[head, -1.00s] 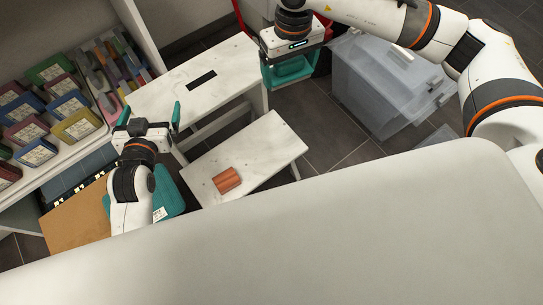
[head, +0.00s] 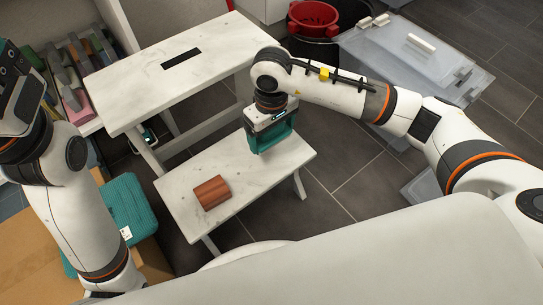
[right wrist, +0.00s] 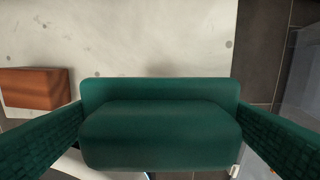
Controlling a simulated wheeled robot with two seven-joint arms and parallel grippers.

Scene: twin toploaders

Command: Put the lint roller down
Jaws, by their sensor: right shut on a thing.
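My right gripper (head: 268,138) hangs above the far right part of the lower marble-look step (head: 250,180), pointing down. In the right wrist view its two green fingers stand on either side of a green, rounded, block-like thing, the lint roller (right wrist: 160,125), and are shut on it. In the head view the lint roller is hard to tell from the teal fingers. I cannot tell whether it touches the step. My left gripper (head: 22,90) is cut off at the left edge and its fingers do not show.
A reddish-brown rounded block (head: 211,192) lies on the lower step, left of my right gripper. The higher step (head: 175,75) stands behind. A clear lidded bin (head: 415,70) and a red basket (head: 313,17) are at the back right. The step between block and gripper is bare.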

